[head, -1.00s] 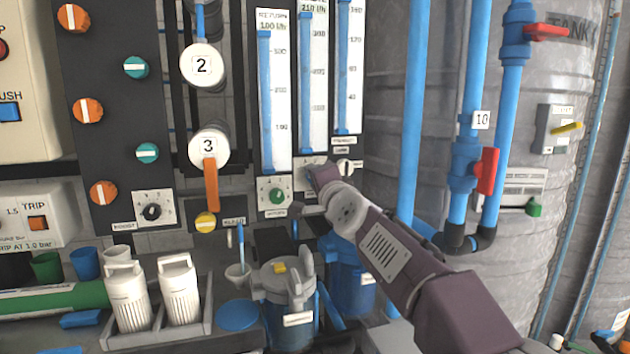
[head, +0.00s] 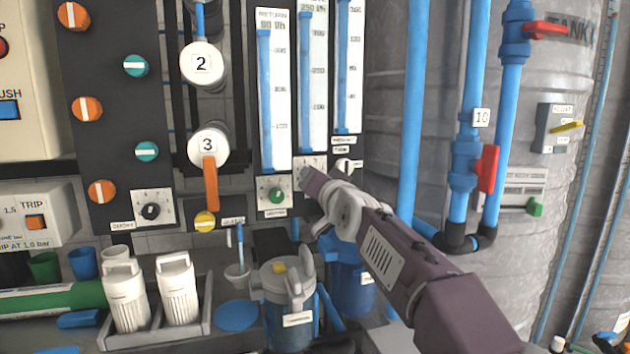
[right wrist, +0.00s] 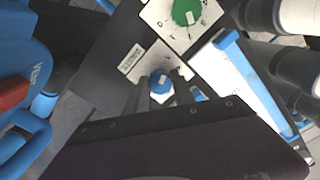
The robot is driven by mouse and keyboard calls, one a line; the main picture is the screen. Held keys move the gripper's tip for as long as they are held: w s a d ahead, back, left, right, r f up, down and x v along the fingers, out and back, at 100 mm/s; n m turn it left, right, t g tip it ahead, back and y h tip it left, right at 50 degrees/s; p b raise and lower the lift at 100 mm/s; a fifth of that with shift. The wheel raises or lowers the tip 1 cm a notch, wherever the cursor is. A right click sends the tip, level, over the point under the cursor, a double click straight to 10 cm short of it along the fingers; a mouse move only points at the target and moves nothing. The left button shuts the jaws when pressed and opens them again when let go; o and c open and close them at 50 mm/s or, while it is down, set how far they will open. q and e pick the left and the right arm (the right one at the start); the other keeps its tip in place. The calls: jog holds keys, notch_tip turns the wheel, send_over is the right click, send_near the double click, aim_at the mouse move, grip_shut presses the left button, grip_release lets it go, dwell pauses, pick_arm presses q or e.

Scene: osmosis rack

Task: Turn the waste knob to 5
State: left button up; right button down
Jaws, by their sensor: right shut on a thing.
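The waste knob is a blue knob (right wrist: 161,84) with a white pointer mark, on a white dial plate (right wrist: 160,58) in the right wrist view. Its dial marks are too small or covered to read. My right gripper (right wrist: 163,88) is shut on this knob, one finger on each side. In the head view, my right gripper (head: 308,178) reaches the panel below the middle flow meter (head: 313,95) and hides the knob. My left gripper is not in view.
A lidded canister (head: 286,295) and a blue canister (head: 350,285) stand below my right arm. Blue pipes (head: 416,110) rise to the right.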

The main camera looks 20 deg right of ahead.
jog(key=shift+f, duration=0.2)
dwell(0.3)
jog(key=c, duration=1.1)
grip_release()
jog(key=shift+o, duration=0.2)
jog(key=shift+r, duration=0.1)
jog(key=s, duration=0.9)
jog(key=shift+d+b, duration=0.15)
jog(key=shift+b, duration=0.2)
